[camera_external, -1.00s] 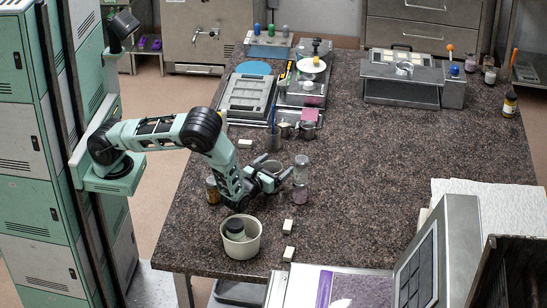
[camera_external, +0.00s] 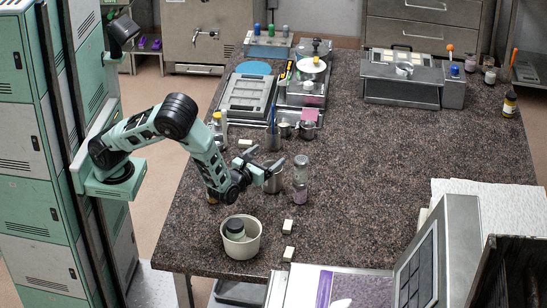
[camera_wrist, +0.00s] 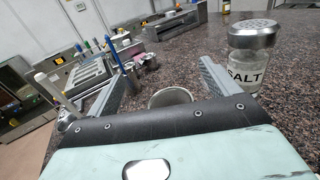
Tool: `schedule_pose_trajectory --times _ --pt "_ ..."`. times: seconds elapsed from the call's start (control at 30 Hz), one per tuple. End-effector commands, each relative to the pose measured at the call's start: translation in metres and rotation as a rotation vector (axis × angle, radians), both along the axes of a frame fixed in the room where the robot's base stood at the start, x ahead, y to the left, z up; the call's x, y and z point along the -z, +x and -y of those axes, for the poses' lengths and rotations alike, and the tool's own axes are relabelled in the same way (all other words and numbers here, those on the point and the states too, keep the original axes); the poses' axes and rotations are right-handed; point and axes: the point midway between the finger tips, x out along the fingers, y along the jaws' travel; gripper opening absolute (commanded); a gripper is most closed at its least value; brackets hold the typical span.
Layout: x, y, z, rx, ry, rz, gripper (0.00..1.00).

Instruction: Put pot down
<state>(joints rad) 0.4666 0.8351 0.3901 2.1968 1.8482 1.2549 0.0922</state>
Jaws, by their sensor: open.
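A grey metal pot (camera_external: 274,182) appears to stand upright on the speckled table (camera_external: 390,170), left of the salt shaker. My gripper (camera_external: 267,160) is open and empty just above and behind the pot, and its fingers hide part of the rim. In the wrist view, the pot's pale rim (camera_wrist: 171,97) shows between the spread fingers of my gripper (camera_wrist: 162,68), with a gap on both sides. The wrist housing hides the pot's lower part.
A glass salt shaker (camera_external: 300,181) stands close right of the pot, also in the wrist view (camera_wrist: 252,62). A cream bowl (camera_external: 241,244) holding a small jar stands in front. Two white blocks (camera_external: 288,226) lie nearby. The table's middle right is clear.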

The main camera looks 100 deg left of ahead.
Motion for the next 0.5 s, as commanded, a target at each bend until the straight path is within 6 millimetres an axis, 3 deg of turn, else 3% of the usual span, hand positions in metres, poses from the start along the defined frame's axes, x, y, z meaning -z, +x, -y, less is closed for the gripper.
schedule_pose_trajectory --times 0.13,0.23,0.27,0.4,0.5 --pt "-0.010 -0.010 -0.013 -0.052 -0.026 0.017 0.87" --pt "-0.019 -0.044 -0.048 -0.220 -0.114 0.070 0.87" --pt "-0.022 -0.060 -0.061 -0.298 -0.157 0.099 0.87" --pt "-0.026 -0.164 -0.112 -0.749 -0.421 0.305 0.87" --pt "-0.021 -0.231 -0.117 -1.065 -0.624 0.504 0.87"
